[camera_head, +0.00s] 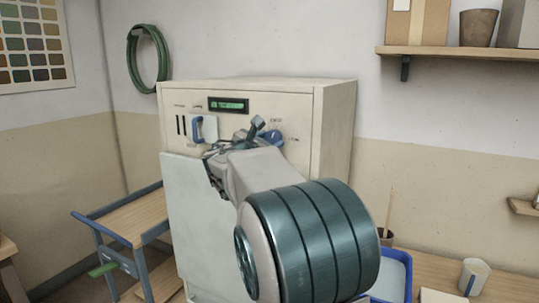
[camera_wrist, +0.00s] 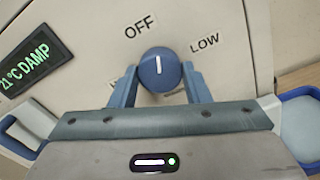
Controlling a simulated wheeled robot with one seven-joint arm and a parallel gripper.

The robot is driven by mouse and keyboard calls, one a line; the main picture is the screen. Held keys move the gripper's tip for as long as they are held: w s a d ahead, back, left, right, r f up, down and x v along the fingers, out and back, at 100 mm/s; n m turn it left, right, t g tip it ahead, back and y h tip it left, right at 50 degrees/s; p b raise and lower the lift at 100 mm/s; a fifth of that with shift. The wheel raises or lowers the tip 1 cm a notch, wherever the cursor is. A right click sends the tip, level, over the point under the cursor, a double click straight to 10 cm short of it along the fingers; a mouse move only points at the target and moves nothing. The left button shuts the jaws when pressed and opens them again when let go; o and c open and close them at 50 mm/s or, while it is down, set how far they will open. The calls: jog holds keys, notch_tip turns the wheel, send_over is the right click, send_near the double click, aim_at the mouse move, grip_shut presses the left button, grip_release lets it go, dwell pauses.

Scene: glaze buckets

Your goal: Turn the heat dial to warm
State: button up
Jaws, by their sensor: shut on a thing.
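The heat dial (camera_wrist: 158,68) is a round blue knob with a white mark on the cream cabinet's front, in the wrist view. The mark points straight up in that view, between the OFF (camera_wrist: 140,25) and LOW (camera_wrist: 205,43) labels, nearer OFF. My gripper (camera_wrist: 159,77) has one blue-grey finger on each side of the dial and is shut on it. Other labels below the dial are mostly hidden by the fingers. In the head view the dial (camera_head: 271,137) shows partly, at the upper right of the cabinet front.
The cabinet (camera_head: 335,120) has a green-lit display (camera_head: 229,105), reading "21 °C DAMP" in the wrist view, and a blue handle (camera_head: 197,130) left of the dial. A blue-framed cart (camera_head: 130,216) stands at left. A blue tray (camera_head: 395,270) and a cup (camera_head: 474,276) are at right.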

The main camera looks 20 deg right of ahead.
jog(key=m+b, duration=0.3)
jog(key=b, duration=0.1)
jog(key=shift+f+m+b, duration=0.3)
jog(key=shift+m+b, duration=0.05)
jog(key=shift+m, duration=0.05)
jog(key=m+b, duration=0.3)
jog(key=b, duration=0.1)
jog(key=shift+m, duration=0.3)
jog(key=m+b, duration=0.3)
jog(key=b, duration=0.1)
jog(key=shift+m, duration=0.4)
jog(key=m+b, duration=0.3)
jog(key=m, duration=0.1)
jog(key=shift+r+b, duration=0.1)
jog(key=shift+b, duration=0.25)
jog(key=m+b, duration=0.2)
jog(key=m, duration=0.2)
jog(key=m+b, duration=0.2)
jog(key=m, duration=0.2)
jog(key=shift+r+m+b, duration=0.1)
jog(key=shift+m+b, duration=0.2)
jog(key=shift+b, duration=0.1)
jog(key=m+b, duration=0.1)
jog(key=m, duration=0.3)
jog(key=shift+b, duration=0.35)
jog(key=shift+r+m+b, duration=0.1)
jog(key=shift+m+b, duration=0.3)
jog(key=shift+m, duration=1.4)
